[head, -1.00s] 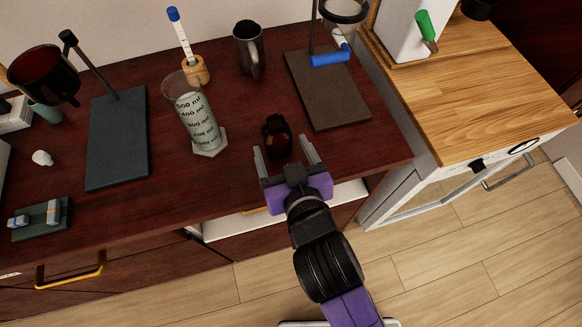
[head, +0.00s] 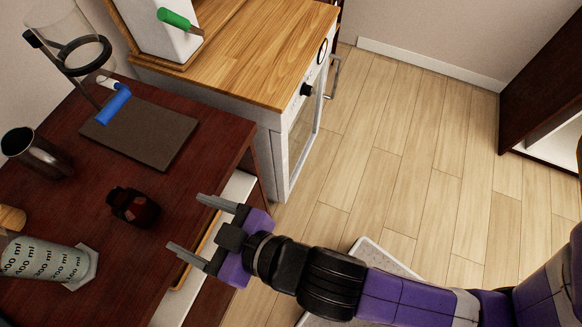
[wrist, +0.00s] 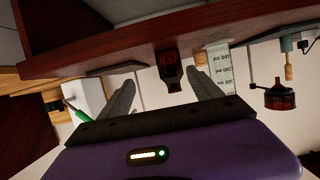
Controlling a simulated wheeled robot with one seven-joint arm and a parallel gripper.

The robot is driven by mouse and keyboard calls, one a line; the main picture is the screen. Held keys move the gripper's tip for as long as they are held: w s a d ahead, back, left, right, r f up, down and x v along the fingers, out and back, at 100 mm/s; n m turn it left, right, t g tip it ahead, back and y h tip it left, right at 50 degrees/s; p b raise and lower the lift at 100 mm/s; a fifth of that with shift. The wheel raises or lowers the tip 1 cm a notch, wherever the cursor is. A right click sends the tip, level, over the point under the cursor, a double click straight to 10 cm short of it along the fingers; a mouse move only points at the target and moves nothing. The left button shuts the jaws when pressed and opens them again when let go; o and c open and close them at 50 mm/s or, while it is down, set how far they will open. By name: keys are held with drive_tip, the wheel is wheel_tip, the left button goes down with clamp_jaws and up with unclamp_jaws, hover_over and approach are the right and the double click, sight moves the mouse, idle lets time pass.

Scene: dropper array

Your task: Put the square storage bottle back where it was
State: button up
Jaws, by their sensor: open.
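A small dark red-brown bottle (head: 133,207) with a black cap, likely the square storage bottle, stands on the dark wooden table near its front edge. My gripper (head: 190,224) is open and empty. Its fingers point at the bottle from the front edge, with a clear gap between fingertips and bottle. In the wrist view, which is upside down, the bottle (wrist: 169,68) shows between the two spread fingers (wrist: 158,92), beyond their tips.
A graduated cylinder (head: 45,262) stands left of the bottle, with a metal mug (head: 35,152) behind it. A stand with a flat dark base (head: 145,135) is behind the bottle. A wood-topped cabinet (head: 235,50) adjoins on the right. Open floor (head: 400,150) lies right.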

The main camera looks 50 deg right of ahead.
drive_tip(key=s+d+m+t+h, duration=0.1)
drive_tip(key=s+d+m+h, duration=0.2)
drive_tip(key=s+d, duration=1.4)
drive_tip(key=shift+s+h, duration=0.4)
drive_tip(key=shift+s, duration=0.55)
drive_tip(key=shift+a+f, duration=0.1)
